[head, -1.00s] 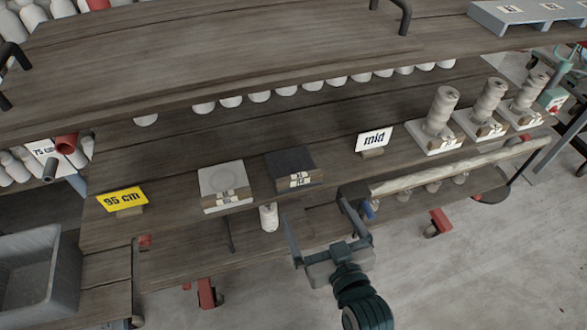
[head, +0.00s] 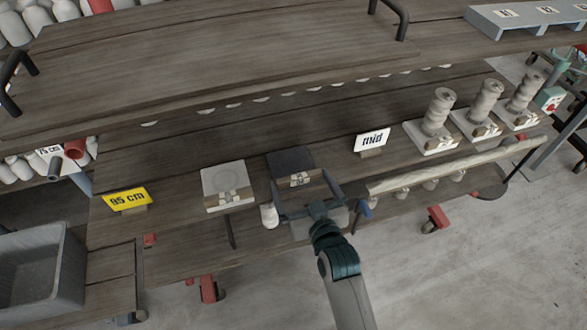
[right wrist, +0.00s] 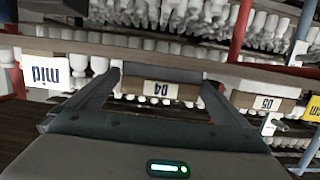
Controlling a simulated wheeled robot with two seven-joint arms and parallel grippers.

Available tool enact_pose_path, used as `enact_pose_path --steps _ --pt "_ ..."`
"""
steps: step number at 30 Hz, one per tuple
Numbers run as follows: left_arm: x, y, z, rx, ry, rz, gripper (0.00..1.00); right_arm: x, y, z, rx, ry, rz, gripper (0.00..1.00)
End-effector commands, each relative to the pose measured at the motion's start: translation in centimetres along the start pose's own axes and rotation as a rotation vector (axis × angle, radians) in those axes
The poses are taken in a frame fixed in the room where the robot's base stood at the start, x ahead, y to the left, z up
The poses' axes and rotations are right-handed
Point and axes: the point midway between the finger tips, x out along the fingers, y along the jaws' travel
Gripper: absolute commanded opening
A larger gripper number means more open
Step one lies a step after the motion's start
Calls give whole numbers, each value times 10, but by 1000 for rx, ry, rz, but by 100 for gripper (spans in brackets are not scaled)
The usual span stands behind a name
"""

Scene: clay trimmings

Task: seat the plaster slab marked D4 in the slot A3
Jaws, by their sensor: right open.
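The plaster slab marked D4 (head: 291,160) is a dark square block with a tan, labelled front edge. It lies on the middle wooden shelf, and its upside-down D4 label (right wrist: 162,89) shows in the right wrist view. My right gripper (head: 301,184) is open at the slab's front, with one finger on each side of its labelled edge; I cannot tell whether they touch it. The fingers also frame the label in the right wrist view (right wrist: 162,82). A grey rack (head: 497,27) with small labels stands at the top right; its labels are too small to read surely. My left gripper is out of view.
A pale slab marked D5 (head: 223,177) lies just left of the dark one. A "mid" sign (head: 373,140) and several slabs bearing stacked pale pieces (head: 436,113) stand to the right. The upper shelf board (head: 220,60) overhangs behind. A grey bin (head: 42,265) is lower left.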

Motion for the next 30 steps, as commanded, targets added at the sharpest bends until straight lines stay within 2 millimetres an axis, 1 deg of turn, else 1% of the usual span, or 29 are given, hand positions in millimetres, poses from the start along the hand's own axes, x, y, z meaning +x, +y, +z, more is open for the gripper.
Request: enact_pose_path --steps 4,8,14,18,20,24,30 --pt "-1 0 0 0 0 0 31 1 0 -1 0 0 0 100" --pt "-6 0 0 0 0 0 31 7 -1 -3 0 -1 0 100" --pt "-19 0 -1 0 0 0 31 29 -3 -9 0 0 -1 100" --pt "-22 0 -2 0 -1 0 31 44 -2 -7 -1 0 -1 100" --pt "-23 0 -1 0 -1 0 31 48 -2 -6 0 -1 -1 100" --pt "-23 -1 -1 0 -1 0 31 52 -2 -5 0 -1 0 100" --pt "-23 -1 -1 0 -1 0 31 51 -2 -5 0 -1 0 100"
